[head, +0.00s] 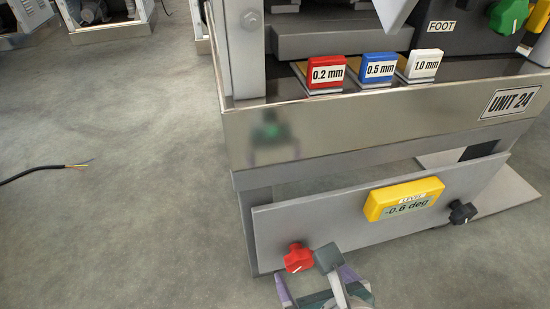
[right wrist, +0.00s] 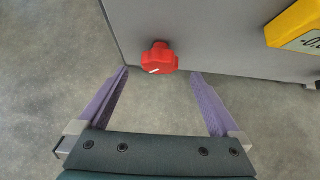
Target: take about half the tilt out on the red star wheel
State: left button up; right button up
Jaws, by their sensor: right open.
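The red star wheel (head: 298,258) sits low on the left part of the grey lower panel. It also shows in the right wrist view (right wrist: 160,58), with a short white mark on its face. My right gripper (head: 313,281) is open and empty, just in front of the wheel. In the right wrist view, its purple fingers (right wrist: 160,74) stand apart on either side of the wheel, and I see no contact. A yellow display (head: 404,199) on the same panel reads -0.6 deg. My left gripper is not in view.
A black star knob (head: 462,213) is at the panel's right end. Red 0.2 mm (head: 326,74), blue 0.5 mm (head: 378,68) and white 1.0 mm (head: 421,65) blocks stand on the ledge above. A black cable (head: 40,173) lies at left; the floor between is clear.

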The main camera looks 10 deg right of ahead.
aim_at(302, 264)
jog(key=b+x, duration=0.3)
jog(key=x, duration=0.2)
jog(key=shift+w+a+f+b, duration=0.1)
jog(key=shift+w+f+b, duration=0.2)
jog(key=shift+w+b, duration=0.15)
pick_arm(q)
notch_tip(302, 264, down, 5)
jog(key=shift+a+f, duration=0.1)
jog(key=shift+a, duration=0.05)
pick_arm(e)
jog(key=shift+c, duration=0.2)
jog(key=c, duration=1.3)
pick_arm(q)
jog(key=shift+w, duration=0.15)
